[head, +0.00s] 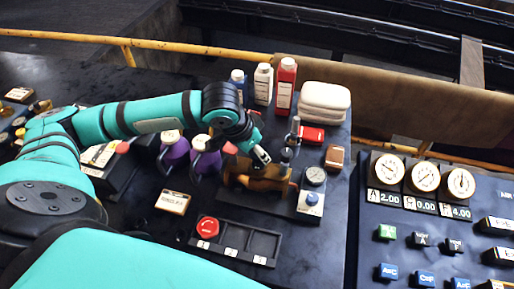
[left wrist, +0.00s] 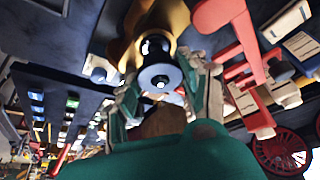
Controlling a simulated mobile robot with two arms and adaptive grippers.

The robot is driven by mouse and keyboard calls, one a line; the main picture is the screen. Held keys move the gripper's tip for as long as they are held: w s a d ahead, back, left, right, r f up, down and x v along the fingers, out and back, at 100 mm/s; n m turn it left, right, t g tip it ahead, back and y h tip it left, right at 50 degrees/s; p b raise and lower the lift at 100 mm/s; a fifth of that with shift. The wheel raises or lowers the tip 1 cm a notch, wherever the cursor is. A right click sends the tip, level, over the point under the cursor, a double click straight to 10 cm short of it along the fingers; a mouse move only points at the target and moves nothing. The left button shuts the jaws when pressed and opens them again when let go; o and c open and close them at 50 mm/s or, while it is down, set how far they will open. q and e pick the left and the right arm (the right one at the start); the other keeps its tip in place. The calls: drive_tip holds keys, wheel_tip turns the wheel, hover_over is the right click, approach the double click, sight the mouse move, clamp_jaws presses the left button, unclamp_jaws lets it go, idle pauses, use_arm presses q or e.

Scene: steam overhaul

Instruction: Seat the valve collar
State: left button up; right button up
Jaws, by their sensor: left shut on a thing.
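My left gripper (head: 268,160) reaches in from the left over the brass-coloured valve body (head: 258,180), which sits on a dark plate. The fingers are shut on this collar. The valve body (left wrist: 160,20) shows just behind it. In the head view a dark upright piece (head: 286,157) stands by the fingertips. Whether the collar touches the valve body cannot be told. My right gripper is not in view.
A compartment tray (head: 255,243) with a red round knob (head: 208,227) lies in front. A small gauge (head: 315,176) stands right of the valve. Purple containers (head: 205,160) stand left, bottles (head: 285,85) and folded cloth (head: 324,100) behind. A gauge panel (head: 440,200) is at right.

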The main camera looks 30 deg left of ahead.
use_arm(q)
drive_tip(key=shift+f, duration=0.15)
drive_tip(key=shift+f, duration=0.5)
drive_tip(key=shift+f+p, duration=0.3)
idle(0.6)
drive_tip(key=o, duration=1.7)
